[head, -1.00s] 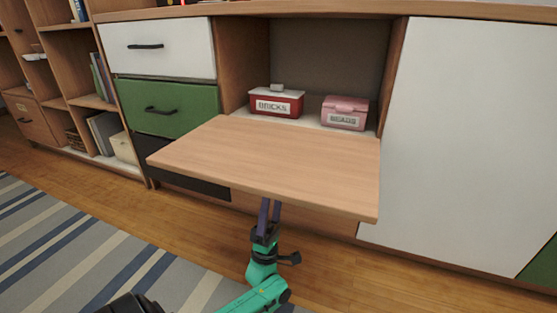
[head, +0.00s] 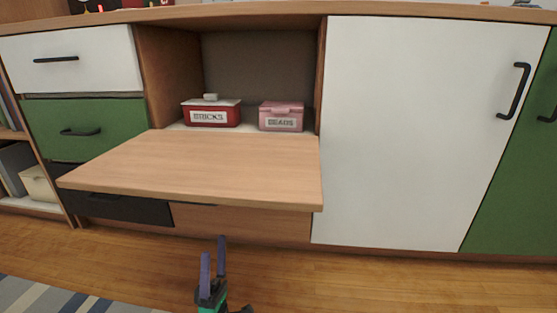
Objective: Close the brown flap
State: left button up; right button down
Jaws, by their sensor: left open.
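The brown flap (head: 210,167) is a wood-coloured panel that is folded down and lies about level, sticking out from the cabinet. Behind it is an open compartment (head: 258,65). My left gripper (head: 213,246) is open and empty, with its two purple fingers pointing up. It shows below the flap's front edge, apart from it in the picture. My right gripper is not in view.
A red "BRICKS" box (head: 212,113) and a pink "BEADS" box (head: 282,117) stand inside the compartment. A white door (head: 420,130) is to the right. White (head: 70,60) and green (head: 85,128) drawers are to the left.

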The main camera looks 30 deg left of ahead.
aim_at(280, 172)
jog(key=k+l, duration=0.75)
jog(key=l, duration=0.2)
